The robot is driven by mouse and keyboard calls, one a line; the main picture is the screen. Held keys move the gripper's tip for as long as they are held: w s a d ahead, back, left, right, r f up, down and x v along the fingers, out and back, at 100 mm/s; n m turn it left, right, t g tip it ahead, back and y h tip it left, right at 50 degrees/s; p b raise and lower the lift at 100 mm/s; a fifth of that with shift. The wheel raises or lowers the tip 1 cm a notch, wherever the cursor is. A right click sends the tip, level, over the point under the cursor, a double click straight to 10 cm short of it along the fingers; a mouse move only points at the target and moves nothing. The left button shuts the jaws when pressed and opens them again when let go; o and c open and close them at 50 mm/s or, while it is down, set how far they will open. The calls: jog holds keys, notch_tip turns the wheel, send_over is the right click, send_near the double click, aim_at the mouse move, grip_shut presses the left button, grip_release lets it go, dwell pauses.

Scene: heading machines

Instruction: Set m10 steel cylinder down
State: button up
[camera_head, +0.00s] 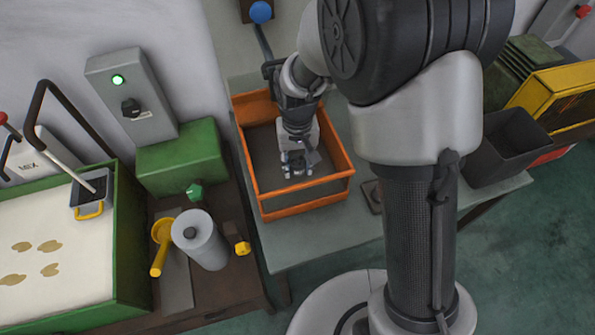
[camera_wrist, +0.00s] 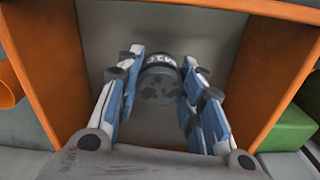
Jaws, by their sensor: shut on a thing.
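My gripper (camera_wrist: 160,85) is shut on the m10 steel cylinder (camera_wrist: 159,87), a short dark grey cylinder with a lighter lettered band, seen end-on between the blue-and-white fingers in the wrist view. In the head view my gripper (camera_head: 297,170) points down inside an orange-walled bin (camera_head: 306,208) with a grey floor. The cylinder is too small and covered by the fingers to make out clearly there. In the wrist view the orange bin wall (camera_wrist: 272,85) stands to the right of the fingers. I cannot tell whether the cylinder touches the bin floor.
The bin stands on a grey table (camera_head: 290,250). A dark grey bin (camera_head: 508,145) is at right. At left are a grey upright cylinder (camera_head: 200,240), a yellow handle (camera_head: 160,247) and a green machine box (camera_head: 180,158). The bin's floor around my gripper looks clear.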

aim_at(298, 171)
jog(key=shift+f+b, duration=0.45)
jog(key=shift+f, duration=1.4)
jog(key=shift+f, duration=0.15)
jog(key=o, duration=1.3)
